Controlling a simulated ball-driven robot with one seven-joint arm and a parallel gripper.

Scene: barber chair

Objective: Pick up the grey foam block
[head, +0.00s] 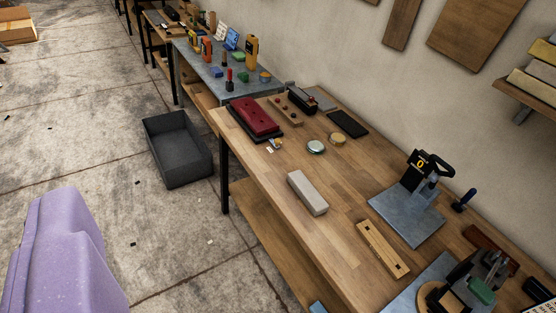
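The grey foam block (307,193) is a light grey, long block with rounded edges. It lies flat on the wooden workbench (270,185), near the bench's left edge and around the middle of the picture. Nothing touches it and all of its top shows. My gripper's fingers do not show in the head view. A smooth purple shape fills the lower left corner; I cannot tell what it is.
Near the block are a wooden piece with holes (382,249), a round tin (316,147), a dark red pad (255,117) and a blue-grey plate with a black-handled device (418,175). A dark open bin (177,148) stands on the floor. The wall borders the bench's right side.

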